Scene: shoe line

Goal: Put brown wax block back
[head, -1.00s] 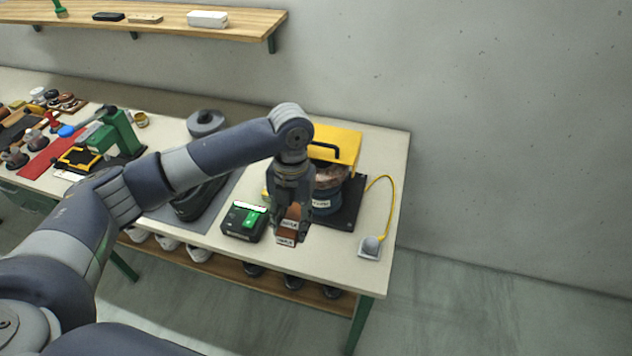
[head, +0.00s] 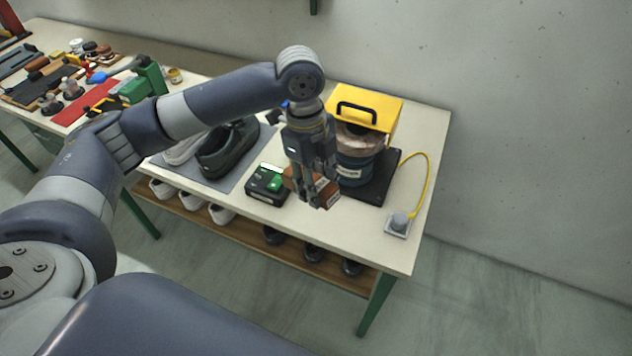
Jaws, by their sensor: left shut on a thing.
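My left gripper (head: 318,198) points down near the front edge of the table, beside the blue-grey pot. It is shut on the brown wax block (head: 329,190), a small reddish-brown block with a pale label. The fingers hide part of the block, and I cannot tell whether it touches the tabletop. My right gripper is not in view.
A black and green device (head: 267,185) stands left of the block. The pot (head: 355,165), with a yellow lid (head: 366,106), stands on a black base behind it. Shoes (head: 228,148) lie on a grey mat. A yellow cord runs to a grey socket box (head: 398,223).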

